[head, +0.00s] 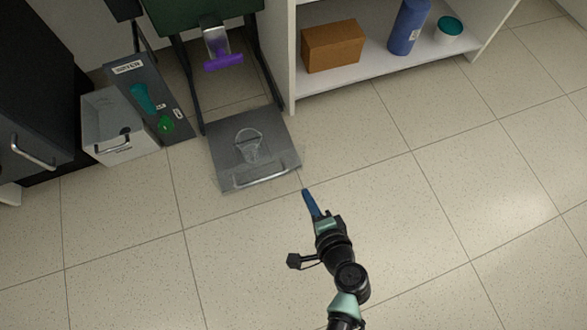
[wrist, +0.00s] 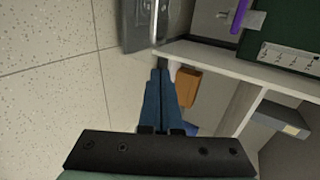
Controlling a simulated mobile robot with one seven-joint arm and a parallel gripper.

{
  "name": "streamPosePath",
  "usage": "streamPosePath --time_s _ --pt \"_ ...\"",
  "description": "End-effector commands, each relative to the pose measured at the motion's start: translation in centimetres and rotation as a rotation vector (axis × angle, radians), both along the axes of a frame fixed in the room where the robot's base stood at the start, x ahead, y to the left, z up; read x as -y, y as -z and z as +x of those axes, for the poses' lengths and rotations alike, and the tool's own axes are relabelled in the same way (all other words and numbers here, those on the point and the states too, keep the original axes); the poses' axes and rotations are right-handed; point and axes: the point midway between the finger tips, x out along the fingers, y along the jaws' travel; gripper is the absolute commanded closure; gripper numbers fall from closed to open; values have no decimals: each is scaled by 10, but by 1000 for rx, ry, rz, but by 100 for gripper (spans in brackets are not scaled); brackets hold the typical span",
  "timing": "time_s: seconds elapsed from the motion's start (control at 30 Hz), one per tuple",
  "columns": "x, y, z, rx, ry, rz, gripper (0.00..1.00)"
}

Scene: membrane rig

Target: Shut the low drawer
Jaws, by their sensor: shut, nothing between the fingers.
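A pale open-topped box with a bar handle on its front (head: 122,152) is at the left in the head view, low beside a black cabinet. It looks like the low drawer, standing open with its inside showing. How it joins the cabinet is hard to see. My gripper (head: 306,192) is shut and empty, its blue fingers together. It is above the floor, well to the right of the drawer, near the front right corner of a grey metal tray (head: 225,160). The shut fingers also show in the wrist view (wrist: 160,72); the drawer does not appear there.
The grey tray has a bar handle and a clear vessel on it, below a green rig (head: 185,15) on dark legs. A dark labelled panel (head: 150,107) stands between tray and drawer. A white shelf (head: 375,80) is behind. The front floor is clear.

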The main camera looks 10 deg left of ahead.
Motion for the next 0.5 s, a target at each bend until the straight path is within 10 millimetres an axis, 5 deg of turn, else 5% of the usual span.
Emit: streamPosePath --time_s 0.5 --pt "-43 51 63 0 1 4 100"
